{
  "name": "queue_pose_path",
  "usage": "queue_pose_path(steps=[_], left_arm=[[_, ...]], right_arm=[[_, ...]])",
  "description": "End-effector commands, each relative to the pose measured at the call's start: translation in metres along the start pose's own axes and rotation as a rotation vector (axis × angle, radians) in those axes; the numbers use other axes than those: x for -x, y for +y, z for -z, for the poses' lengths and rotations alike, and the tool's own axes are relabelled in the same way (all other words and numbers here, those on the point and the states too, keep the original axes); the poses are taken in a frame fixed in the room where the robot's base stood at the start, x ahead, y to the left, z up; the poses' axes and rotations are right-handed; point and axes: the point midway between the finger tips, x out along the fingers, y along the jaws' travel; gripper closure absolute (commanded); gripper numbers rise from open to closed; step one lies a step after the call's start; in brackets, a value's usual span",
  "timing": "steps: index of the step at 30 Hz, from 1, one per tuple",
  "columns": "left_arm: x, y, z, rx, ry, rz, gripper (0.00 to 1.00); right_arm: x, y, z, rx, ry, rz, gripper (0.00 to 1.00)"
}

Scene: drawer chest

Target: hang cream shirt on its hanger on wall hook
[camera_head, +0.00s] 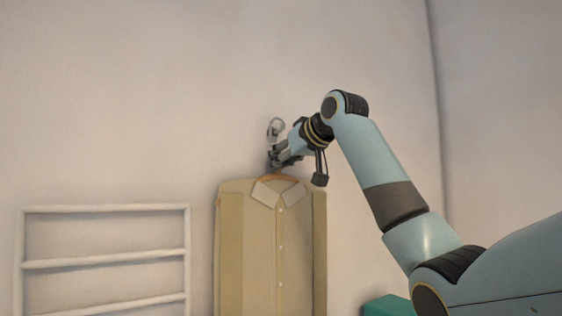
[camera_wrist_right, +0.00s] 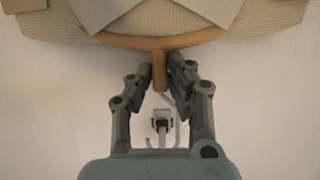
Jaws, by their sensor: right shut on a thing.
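The cream shirt (camera_head: 250,240) hangs upright on its wooden hanger (camera_head: 272,177) in front of the wall. My right gripper (camera_head: 276,160) is shut on the hanger's neck, just above the collar. In the right wrist view the fingertips (camera_wrist_right: 166,72) close on both sides of the wooden hanger (camera_wrist_right: 130,41), with part of the shirt (camera_wrist_right: 60,24) at the top. A metal hook shape (camera_head: 276,127) shows just above the gripper. The wall hook (camera_wrist_right: 161,125) shows between the fingers in the wrist view, near the hanger's thin metal hook; I cannot tell whether they touch. My left gripper is not in view.
A white rail rack (camera_head: 105,208) stands against the wall to the left of the shirt. A teal object (camera_head: 387,306) sits low to the right. The wall around and above the hook is bare.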

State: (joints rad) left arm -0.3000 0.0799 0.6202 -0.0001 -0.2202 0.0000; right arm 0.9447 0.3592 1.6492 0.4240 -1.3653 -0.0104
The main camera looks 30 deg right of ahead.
Motion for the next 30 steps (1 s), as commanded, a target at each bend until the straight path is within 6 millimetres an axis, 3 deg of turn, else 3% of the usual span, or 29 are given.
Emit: queue_pose_path(steps=[30], left_arm=[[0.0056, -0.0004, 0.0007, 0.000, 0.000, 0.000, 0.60]], right_arm=[[-0.0004, 0.0001, -0.0005, 0.000, 0.002, 0.000, 1.00]])
